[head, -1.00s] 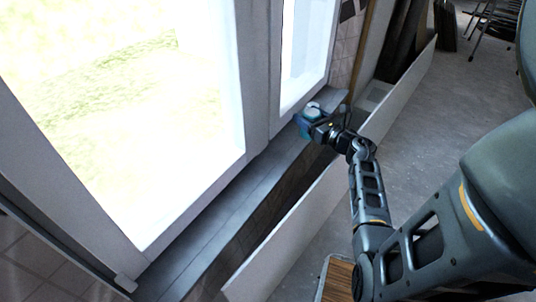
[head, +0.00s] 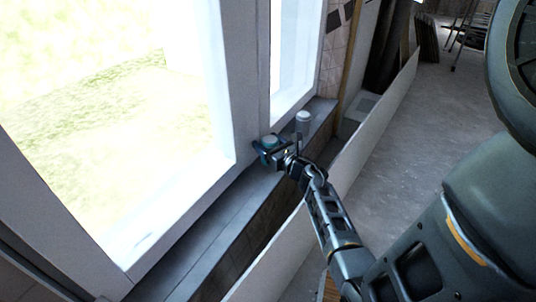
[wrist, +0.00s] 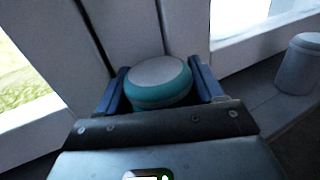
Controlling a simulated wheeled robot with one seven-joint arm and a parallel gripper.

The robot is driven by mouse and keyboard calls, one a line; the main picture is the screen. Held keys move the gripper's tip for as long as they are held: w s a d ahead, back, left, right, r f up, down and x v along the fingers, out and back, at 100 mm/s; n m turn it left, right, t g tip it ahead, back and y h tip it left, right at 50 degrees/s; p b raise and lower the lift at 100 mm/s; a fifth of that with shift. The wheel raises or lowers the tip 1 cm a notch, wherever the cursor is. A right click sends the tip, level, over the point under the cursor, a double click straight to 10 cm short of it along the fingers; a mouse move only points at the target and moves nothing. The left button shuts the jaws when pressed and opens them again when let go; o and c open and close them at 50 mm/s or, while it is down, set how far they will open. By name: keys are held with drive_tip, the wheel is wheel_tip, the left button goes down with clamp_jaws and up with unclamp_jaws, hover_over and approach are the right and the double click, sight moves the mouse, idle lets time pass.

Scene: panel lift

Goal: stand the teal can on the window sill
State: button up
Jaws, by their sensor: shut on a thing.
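The teal can (head: 269,142) has a pale grey top and is upright between the jaws of my gripper (head: 268,148). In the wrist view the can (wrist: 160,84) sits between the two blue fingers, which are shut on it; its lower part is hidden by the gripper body. The window sill (head: 220,215) is a long grey ledge below the window. The can is over the sill, close to the window frame post. I cannot tell whether its base touches the sill.
A grey cylinder (head: 302,122) stands on the sill to the right of the can; it also shows in the wrist view (wrist: 299,65). A white upright panel (head: 375,135) runs along the floor in front of the sill. The sill left of the can is clear.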

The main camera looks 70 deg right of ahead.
drive_tip(key=shift+f+b, duration=0.8)
drive_tip(key=shift+f, duration=0.9)
drive_tip(key=shift+f, duration=0.15)
drive_tip(key=o, duration=1.2)
